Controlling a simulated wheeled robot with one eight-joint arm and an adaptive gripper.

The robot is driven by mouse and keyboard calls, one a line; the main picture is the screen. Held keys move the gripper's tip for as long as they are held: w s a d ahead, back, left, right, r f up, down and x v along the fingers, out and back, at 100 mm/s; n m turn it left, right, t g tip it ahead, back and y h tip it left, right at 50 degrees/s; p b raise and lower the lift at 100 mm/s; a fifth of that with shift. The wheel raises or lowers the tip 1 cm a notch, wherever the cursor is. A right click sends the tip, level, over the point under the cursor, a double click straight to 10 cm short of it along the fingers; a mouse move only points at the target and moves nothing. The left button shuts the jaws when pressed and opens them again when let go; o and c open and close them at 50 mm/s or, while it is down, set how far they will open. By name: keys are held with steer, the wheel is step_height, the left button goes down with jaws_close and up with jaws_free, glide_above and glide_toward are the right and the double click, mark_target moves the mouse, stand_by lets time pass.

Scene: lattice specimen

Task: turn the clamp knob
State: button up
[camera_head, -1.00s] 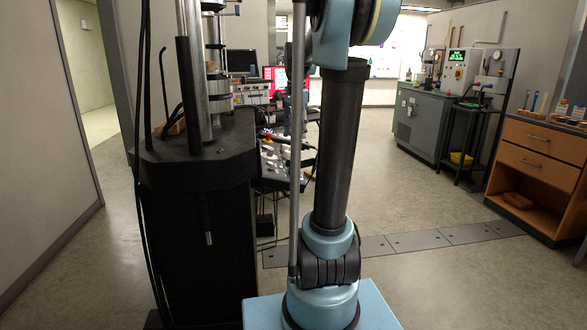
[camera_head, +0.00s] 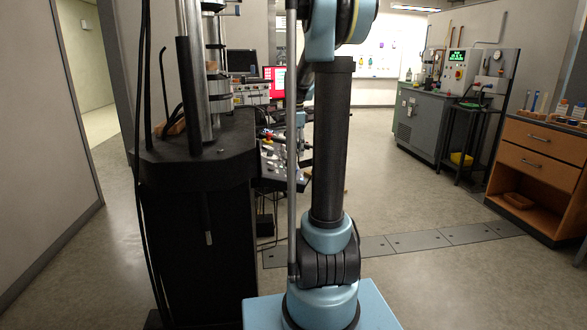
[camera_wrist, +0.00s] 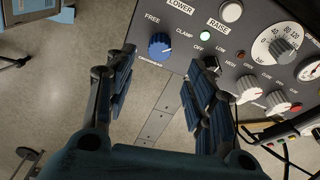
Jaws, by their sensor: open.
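The clamp knob is a blue round knob (camera_wrist: 159,46) on a dark control panel (camera_wrist: 222,30) in the wrist view, between the labels FREE and CLAMP. My gripper (camera_wrist: 165,62) is open and empty, with one finger on each side of the knob in the picture. The knob shows in the gap near the fingertips. I cannot tell how far the tips are from the panel, and no contact shows. In the head view the gripper is not clear behind my arm.
Cables hang at the lower right. In the head view a black test frame (camera_head: 195,165) stands left of my arm; open floor lies right.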

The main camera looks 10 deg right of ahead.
mark_target(294, 168)
steer(key=f, duration=0.8)
steer(key=shift+w, duration=0.2)
steer(key=c, duration=1.1)
